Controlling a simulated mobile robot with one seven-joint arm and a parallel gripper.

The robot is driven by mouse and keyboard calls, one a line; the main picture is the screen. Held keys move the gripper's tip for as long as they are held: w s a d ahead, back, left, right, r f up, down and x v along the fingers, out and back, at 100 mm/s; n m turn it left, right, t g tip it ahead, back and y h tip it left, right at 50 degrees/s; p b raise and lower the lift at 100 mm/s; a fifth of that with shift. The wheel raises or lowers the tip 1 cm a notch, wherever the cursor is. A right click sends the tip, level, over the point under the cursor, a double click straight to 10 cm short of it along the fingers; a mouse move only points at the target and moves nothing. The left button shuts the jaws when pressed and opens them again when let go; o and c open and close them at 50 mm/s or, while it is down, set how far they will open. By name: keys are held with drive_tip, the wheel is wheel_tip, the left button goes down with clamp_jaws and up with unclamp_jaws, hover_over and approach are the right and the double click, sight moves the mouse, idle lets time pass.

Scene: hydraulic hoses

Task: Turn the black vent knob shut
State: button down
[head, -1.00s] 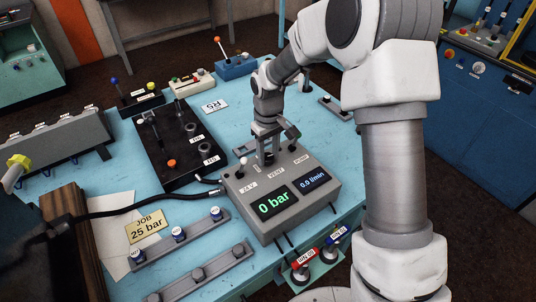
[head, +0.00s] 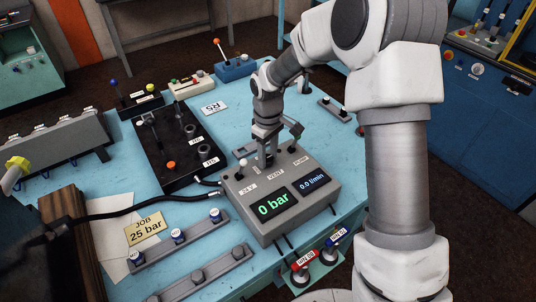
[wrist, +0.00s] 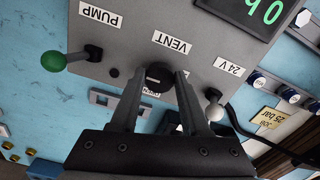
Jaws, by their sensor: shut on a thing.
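The grey control box (head: 262,228) stands on the blue bench and reads 0 bar and 0.0 l/min. My gripper (head: 267,163) points down at the VENT position near the box's back edge. In the wrist view my gripper (wrist: 160,78) has its two fingers shut on the sides of the black vent knob (wrist: 157,73). The VENT label (wrist: 172,42) is just beyond the knob. In the head view the fingers hide the knob. I cannot tell the knob's turned position.
The 24 V lever with a white tip (wrist: 213,96) and the PUMP lever with a green tip (wrist: 54,60) stand on either side of the knob. A black valve panel (head: 170,165) lies left of the box. Hoses run left from the box.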

sight(268, 158)
drive_tip(key=shift+c, duration=1.9)
unclamp_jaws()
drive_tip(key=shift+r, duration=0.1)
wheel_tip(268, 158, up, 17)
drive_tip(key=shift+r, duration=0.15)
drive_tip(key=s+d+r+m+t, duration=0.2)
drive_tip(key=s+d+r, duration=0.2)
drive_tip(key=s, duration=0.2)
drive_tip(key=s+d+r+m+t, duration=0.1)
drive_tip(key=s+d+r+m, duration=0.2)
drive_tip(key=s+d, duration=0.25)
drive_tip(key=s+d+m+t, duration=0.1)
drive_tip(key=s+d+m, duration=0.1)
drive_tip(key=s, duration=0.4)
drive_tip(key=s+d+f+m+t, duration=0.1)
drive_tip(key=s+d+m, duration=0.1)
drive_tip(key=s, duration=0.5)
drive_tip(key=shift+s+d+f+m+t, duration=0.2)
drive_tip(key=shift+f+m+t, duration=0.1)
drive_tip(key=shift+m, duration=0.2)
